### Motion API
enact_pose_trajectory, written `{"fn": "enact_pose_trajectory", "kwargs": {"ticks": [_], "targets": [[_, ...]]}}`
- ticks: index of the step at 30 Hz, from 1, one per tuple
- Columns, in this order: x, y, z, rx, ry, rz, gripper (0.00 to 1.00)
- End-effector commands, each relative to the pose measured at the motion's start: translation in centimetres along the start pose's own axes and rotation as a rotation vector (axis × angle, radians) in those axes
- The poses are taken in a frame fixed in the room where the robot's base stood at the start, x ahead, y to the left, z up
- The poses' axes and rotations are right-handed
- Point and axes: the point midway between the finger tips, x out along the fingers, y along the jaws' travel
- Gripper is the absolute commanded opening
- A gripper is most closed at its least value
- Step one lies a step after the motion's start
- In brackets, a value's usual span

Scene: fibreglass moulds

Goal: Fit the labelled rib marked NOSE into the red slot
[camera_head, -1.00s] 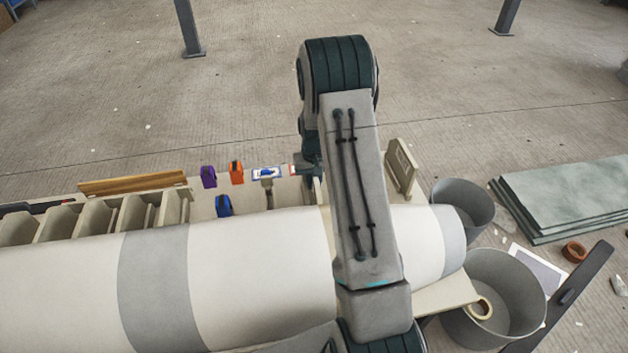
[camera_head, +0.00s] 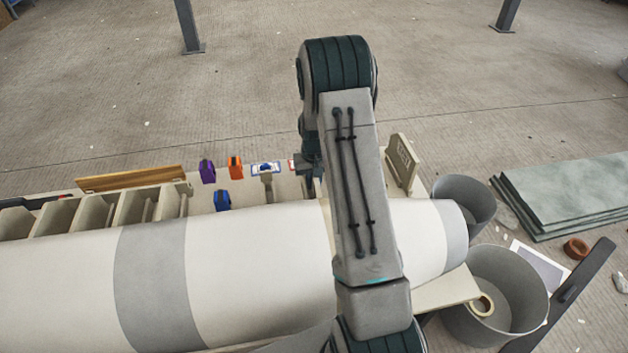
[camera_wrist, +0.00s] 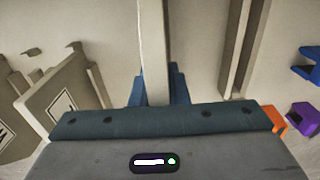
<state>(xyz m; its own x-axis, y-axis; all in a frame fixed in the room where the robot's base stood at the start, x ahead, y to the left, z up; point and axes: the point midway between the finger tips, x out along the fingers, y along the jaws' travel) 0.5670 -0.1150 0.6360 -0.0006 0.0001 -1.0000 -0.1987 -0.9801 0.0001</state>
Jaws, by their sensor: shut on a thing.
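In the wrist view my gripper (camera_wrist: 158,88) is shut on a flat beige rib (camera_wrist: 153,40), seen edge-on between the two blue fingers. Its label face is turned out of sight, so I cannot read it. In the head view my arm hides most of my gripper (camera_head: 308,172) and the held rib. A small red-edged mark (camera_head: 292,165) shows just left of my gripper, partly hidden. I cannot tell whether the red slot itself is there, or whether the rib touches anything below.
A purple block (camera_head: 207,171), an orange block (camera_head: 235,167) and a blue block (camera_head: 222,200) stand left of my gripper. Several beige ribs (camera_head: 92,213) stand further left. A plated panel (camera_head: 402,160) stands right. The long white mould (camera_head: 260,260) fills the front.

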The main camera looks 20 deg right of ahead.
Motion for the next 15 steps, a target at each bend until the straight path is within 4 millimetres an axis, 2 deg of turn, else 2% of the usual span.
{"fn": "enact_pose_trajectory", "kwargs": {"ticks": [15], "targets": [[1.4,0.0,-0.1,0.0,0.001,0.0,0.0]]}}
